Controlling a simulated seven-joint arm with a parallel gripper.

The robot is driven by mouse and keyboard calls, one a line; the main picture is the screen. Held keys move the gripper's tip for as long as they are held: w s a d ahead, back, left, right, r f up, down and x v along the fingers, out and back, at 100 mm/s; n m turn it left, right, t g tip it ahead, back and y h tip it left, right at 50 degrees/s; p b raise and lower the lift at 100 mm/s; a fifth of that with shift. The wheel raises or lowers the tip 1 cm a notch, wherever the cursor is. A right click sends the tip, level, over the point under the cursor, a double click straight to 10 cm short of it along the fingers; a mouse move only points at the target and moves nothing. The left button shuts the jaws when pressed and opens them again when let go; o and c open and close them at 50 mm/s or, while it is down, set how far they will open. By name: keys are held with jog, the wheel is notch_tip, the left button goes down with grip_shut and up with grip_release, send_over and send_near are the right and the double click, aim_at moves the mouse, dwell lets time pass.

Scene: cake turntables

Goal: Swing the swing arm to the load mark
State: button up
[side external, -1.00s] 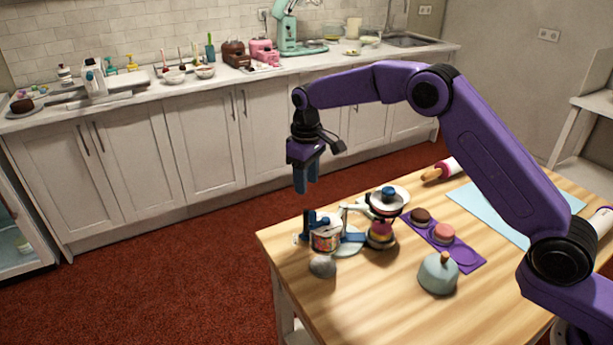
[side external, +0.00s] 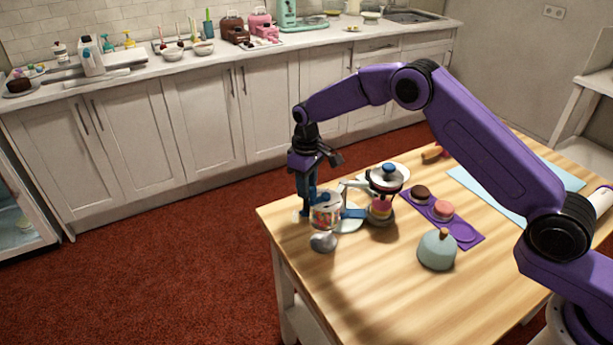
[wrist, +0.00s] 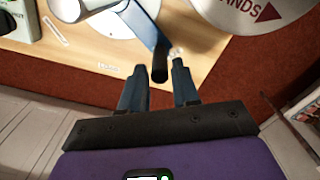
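The blue swing arm (wrist: 146,26) runs down the wrist view over a white disc and ends in a dark upright post (wrist: 160,70). In the side view its blue bar (side external: 354,213) shows low beside the turntables. My gripper (wrist: 160,82) is open, with one finger on each side of the post and small gaps visible. In the side view my gripper (side external: 308,208) points down at the table's far left corner, where its fingers overlap the post. Small white lettering (wrist: 108,66) lies on the wood left of the post; I cannot read whether it is the load mark.
A clear jar with colourful contents (side external: 325,214) and a grey rounded object (side external: 323,242) stand close to my gripper. A stacked cake stand (side external: 382,205) is to the right. A purple tray (side external: 465,233) and a grey-blue dome (side external: 437,250) stand farther right. The near tabletop is clear.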

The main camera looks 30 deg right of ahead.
jog(key=c, duration=0.4)
jog(key=shift+r, duration=0.1)
jog(key=shift+w, duration=0.1)
jog(key=shift+w+d, duration=0.95)
jog(key=shift+w, duration=0.15)
jog(key=shift+d+r, duration=0.1)
jog(key=shift+w+d, duration=0.4)
jog(key=shift+d, duration=0.2)
jog(key=shift+w+d, duration=0.35)
jog(key=shift+d, duration=0.2)
jog(key=shift+d, duration=0.1)
